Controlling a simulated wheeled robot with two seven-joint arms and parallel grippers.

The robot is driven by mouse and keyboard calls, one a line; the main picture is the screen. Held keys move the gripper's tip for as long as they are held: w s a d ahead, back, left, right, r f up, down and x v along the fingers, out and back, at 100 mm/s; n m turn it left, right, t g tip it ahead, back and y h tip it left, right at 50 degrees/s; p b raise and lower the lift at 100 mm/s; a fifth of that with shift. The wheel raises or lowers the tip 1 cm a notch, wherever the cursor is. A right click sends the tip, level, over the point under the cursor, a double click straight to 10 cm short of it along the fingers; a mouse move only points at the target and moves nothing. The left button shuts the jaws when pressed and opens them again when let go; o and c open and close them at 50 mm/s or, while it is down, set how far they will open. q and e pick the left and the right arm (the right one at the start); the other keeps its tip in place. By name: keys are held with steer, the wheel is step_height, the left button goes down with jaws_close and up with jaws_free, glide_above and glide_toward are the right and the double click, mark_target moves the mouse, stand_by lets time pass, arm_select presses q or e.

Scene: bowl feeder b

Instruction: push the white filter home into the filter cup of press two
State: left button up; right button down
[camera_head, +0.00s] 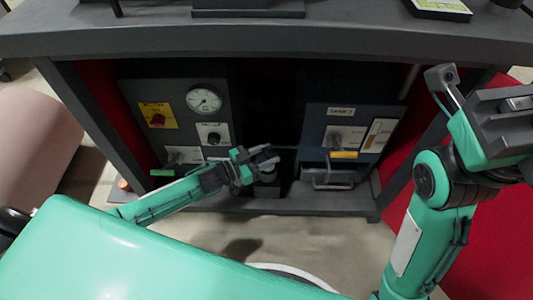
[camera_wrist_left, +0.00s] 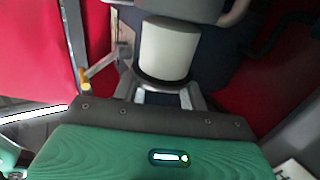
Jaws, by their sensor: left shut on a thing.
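My left gripper (camera_head: 262,160) reaches in low between the two panels under the bench. In the left wrist view its fingers (camera_wrist_left: 166,98) are shut on a white cylinder, the white filter (camera_wrist_left: 168,45), with a dark band at its near end. The filter's far end meets a grey-blue part, and I cannot tell whether it sits inside it. In the head view the gripper mostly hides the filter. I cannot make out the filter cup of press two. My right gripper (camera_head: 484,104) is raised at the right, away from the panels; its jaw opening is unclear.
A left panel carries a gauge (camera_head: 204,100) and a yellow plate with a red knob (camera_head: 157,115). A right panel (camera_head: 316,117) has a lever with a yellow grip (camera_head: 344,154) and a metal handle below. The bench top (camera_head: 330,40) overhangs both. Red walls flank the space.

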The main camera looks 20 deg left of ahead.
arm_select(q)
steer(key=shift+f+p, duration=0.65)
steer(key=shift+f, duration=0.35)
stand_by(3.2)
steer(key=shift+f, duration=0.9)
stand_by(2.9)
